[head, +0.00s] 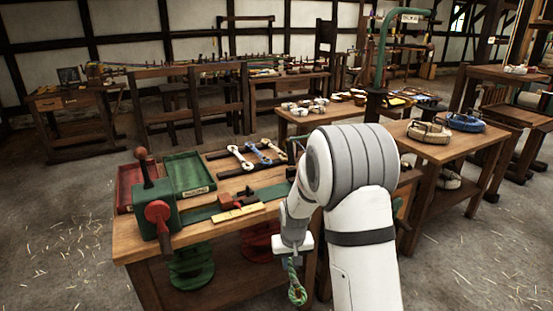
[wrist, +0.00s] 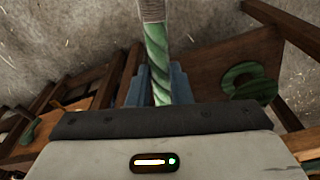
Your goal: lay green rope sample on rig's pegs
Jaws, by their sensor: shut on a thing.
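My gripper (head: 291,262) hangs low in front of the workbench's right front, below the bench top. It is shut on the green rope sample (head: 297,291), which dangles beneath it in the head view. In the wrist view the green rope sample (wrist: 157,50) is twisted green and pale, with a grey wrapped end, between the blue fingers. A dark rack (head: 233,173) on the bench, apparently the rig, carries white and blue rope samples (head: 266,153) lying side by side. Its pegs are too small to make out, and my arm hides its right side.
The workbench (head: 135,245) also holds a green tray (head: 188,174), a red tray (head: 126,181), a green machine with a red wheel (head: 157,213) and a yellow ruler (head: 238,212). Floor to the left is clear.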

